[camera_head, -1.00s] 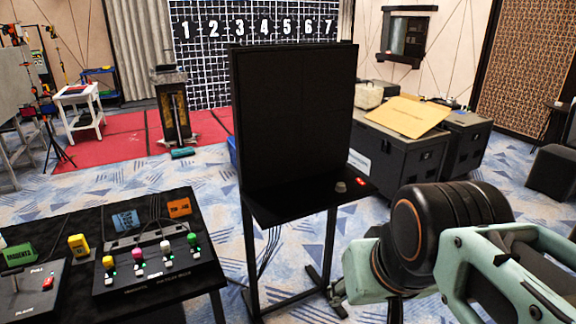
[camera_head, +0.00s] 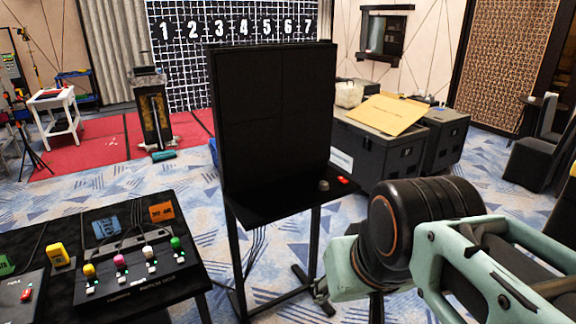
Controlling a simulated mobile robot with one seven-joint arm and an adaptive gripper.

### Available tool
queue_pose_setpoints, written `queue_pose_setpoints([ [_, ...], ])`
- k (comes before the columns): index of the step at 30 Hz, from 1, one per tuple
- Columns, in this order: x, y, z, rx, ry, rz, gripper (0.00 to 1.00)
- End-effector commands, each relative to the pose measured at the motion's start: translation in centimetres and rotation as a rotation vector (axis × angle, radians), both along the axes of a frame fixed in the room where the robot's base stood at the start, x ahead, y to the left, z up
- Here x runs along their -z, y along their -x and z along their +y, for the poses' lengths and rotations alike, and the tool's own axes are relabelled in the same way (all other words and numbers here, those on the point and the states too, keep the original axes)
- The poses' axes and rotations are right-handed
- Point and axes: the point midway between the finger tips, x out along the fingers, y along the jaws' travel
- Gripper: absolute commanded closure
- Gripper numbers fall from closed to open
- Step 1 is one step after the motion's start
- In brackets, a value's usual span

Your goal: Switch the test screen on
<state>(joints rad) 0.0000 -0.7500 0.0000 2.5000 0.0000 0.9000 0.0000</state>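The test screen (camera_head: 272,120) is a dark, blank black panel of several tiles, upright on a black stand in the middle of the head view. A narrow black shelf (camera_head: 275,206) juts out below it. On the shelf's right end sit a grey-brown round knob (camera_head: 323,185) and a small red switch or button (camera_head: 343,180). Whether the red part is pressed cannot be told. My mint-green and black arm fills the lower right, in front of and to the right of the stand.
A black table (camera_head: 60,222) at lower left bears a control box (camera_head: 137,275) with coloured knobs. Dark cases (camera_head: 375,150) with a cardboard sheet (camera_head: 387,114) stand behind at right. Black chairs (camera_head: 535,160) are at far right. Patterned carpet is clear between stand and cases.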

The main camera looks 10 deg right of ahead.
Motion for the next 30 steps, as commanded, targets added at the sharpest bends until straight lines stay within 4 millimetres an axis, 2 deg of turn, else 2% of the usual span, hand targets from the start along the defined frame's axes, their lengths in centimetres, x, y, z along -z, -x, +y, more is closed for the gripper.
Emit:
queue_pose_setpoints([
  [12,0.0,0.0,0.0,0.0,0.0,0.0,0.6],
  [23,0.0,0.0,0.0,0.0,0.0,0.0,0.99],
  [30,0.0,0.0,0.0,0.0,0.0,0.0,1.0],
])
